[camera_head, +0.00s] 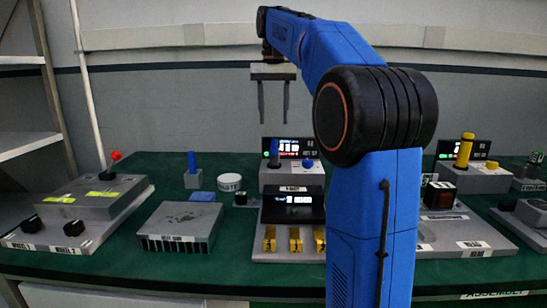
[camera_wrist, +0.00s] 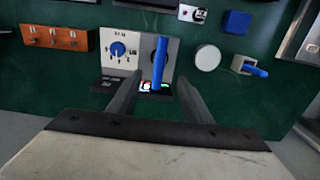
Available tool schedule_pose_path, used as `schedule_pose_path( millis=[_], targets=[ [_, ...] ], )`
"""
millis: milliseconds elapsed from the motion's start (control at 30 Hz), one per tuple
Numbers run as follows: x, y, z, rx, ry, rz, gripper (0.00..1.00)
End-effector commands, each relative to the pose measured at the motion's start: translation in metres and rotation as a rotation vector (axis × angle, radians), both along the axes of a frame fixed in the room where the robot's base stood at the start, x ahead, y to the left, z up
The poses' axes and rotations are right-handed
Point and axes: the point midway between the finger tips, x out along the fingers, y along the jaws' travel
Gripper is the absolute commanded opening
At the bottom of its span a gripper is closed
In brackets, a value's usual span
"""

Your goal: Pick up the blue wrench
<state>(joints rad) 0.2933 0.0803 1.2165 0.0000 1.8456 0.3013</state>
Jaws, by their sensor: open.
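A slim blue piece stands upright in a small grey block (camera_head: 194,181) on the left half of the bench; this looks like the blue wrench (camera_head: 192,160), though its shape is too small to be sure. In the wrist view the blue wrench (camera_wrist: 256,71) shows at the right, leaning out of its block. A second blue bar, a lever (camera_head: 274,149), rises from the middle device. My gripper (camera_head: 273,119) is open and empty, pointing down above that device. In the wrist view the lever (camera_wrist: 159,62) shows between and beyond my fingertips, with the wrench right of them.
A white round container (camera_head: 229,183) and a flat blue block (camera_head: 202,196) lie near the wrench. A grey finned box (camera_head: 180,226) stands in front, and a console with a red-knobbed lever (camera_head: 116,156) at left. The middle device (camera_head: 291,178) stands right of the wrench.

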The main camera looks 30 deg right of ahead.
Motion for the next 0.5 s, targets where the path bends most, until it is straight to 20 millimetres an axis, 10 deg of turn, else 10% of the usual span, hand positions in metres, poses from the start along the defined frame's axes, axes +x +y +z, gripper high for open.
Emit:
schedule_pose_path(
  millis=[500],
  targets=[
    [-0.001,0.000,-0.072,-0.001,-0.001,0.000,0.45]
  ],
)
